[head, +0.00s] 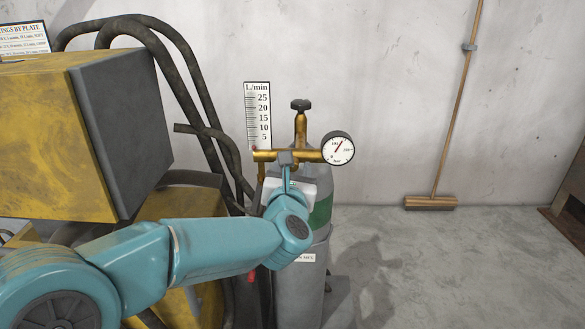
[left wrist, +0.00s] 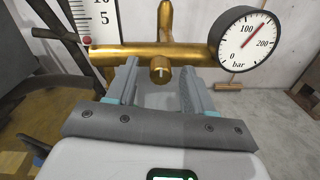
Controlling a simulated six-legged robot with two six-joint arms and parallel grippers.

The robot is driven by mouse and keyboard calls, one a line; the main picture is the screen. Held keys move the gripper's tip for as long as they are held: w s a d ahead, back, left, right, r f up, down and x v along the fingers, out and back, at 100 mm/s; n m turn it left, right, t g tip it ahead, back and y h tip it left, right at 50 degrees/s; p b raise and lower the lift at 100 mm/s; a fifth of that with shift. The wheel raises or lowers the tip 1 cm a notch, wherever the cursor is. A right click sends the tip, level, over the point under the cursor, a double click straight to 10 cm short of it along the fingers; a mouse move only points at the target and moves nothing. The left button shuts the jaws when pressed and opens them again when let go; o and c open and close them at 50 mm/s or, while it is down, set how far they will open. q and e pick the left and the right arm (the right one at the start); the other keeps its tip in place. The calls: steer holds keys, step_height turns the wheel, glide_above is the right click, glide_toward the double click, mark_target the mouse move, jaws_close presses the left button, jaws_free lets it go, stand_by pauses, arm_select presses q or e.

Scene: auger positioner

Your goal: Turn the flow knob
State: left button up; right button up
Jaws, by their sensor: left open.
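The flow knob is a small round brass knob (left wrist: 160,70) with a pale mark, on the front of the brass regulator body (left wrist: 110,52). In the left wrist view my left gripper (left wrist: 160,82) is open, with one finger on each side of the knob and a gap on both sides. In the head view my left gripper (head: 286,172) is in front of the regulator (head: 262,156) and hides the knob. The flow scale (head: 257,115), marked in L/min, stands above the regulator, with a red ball near its bottom. My right gripper is not in view.
A round pressure gauge (head: 338,148) sits at the regulator's right end, close to my gripper. The grey gas cylinder (head: 302,285) stands below. A yellow and grey machine (head: 122,135) with dark hoses is at left. A broom (head: 431,203) leans on the wall; floor at right is clear.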

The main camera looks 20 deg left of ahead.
arm_select(q)
steer(key=shift+w, duration=0.1)
jaws_close()
